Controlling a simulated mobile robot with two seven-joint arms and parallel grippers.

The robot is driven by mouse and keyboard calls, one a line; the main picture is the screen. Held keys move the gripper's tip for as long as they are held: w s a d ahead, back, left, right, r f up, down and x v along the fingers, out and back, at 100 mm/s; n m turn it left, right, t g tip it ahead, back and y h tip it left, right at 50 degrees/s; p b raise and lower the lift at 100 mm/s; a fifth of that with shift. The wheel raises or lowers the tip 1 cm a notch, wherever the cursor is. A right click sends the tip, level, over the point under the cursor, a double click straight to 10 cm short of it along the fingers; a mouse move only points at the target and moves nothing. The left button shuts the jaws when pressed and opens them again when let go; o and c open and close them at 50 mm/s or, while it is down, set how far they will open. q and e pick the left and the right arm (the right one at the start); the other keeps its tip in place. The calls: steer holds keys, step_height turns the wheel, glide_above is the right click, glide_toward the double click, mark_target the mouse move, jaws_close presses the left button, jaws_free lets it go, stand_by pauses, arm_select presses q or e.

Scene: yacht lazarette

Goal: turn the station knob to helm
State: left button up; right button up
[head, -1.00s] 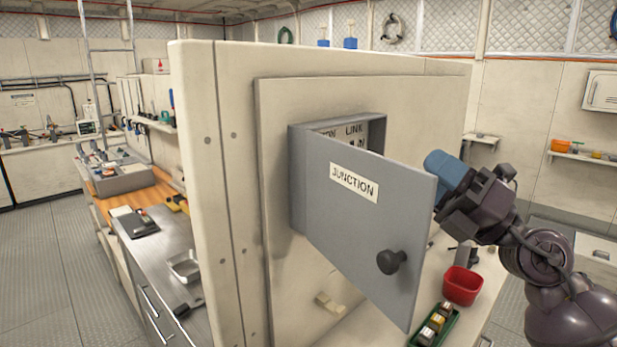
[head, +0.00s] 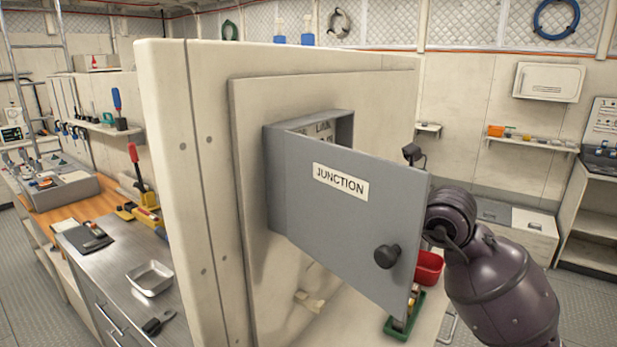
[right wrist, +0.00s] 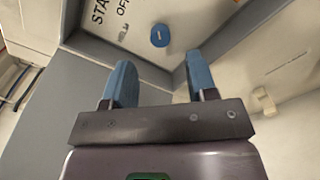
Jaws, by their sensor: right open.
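The junction box (head: 293,195) is mounted on a pale panel, and its grey door (head: 345,225) stands partly open. Part of the lettering inside shows above the door in the head view, but the knob is hidden there. In the right wrist view the blue round station knob (right wrist: 160,35) has a short pale mark and sits on a pale plate lettered "STA", "OFF" and "HELM". My right gripper (right wrist: 158,68) is open, its blue fingers spread towards the knob, which appears between and beyond the tips, apart from them. The door hides this gripper in the head view. My left gripper is out of view.
The open door with its black handle (head: 386,256) stands in front of my right arm. A red bin (head: 428,268) and a green tray (head: 404,325) sit on the counter below. A steel worktop (head: 120,265) lies left of the partition.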

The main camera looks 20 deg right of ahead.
steer(key=p+x, duration=0.1)
steer(key=x, duration=0.5)
steer(key=shift+w+a, duration=0.2)
steer(key=shift+w, duration=0.05)
steer(key=c, duration=0.9)
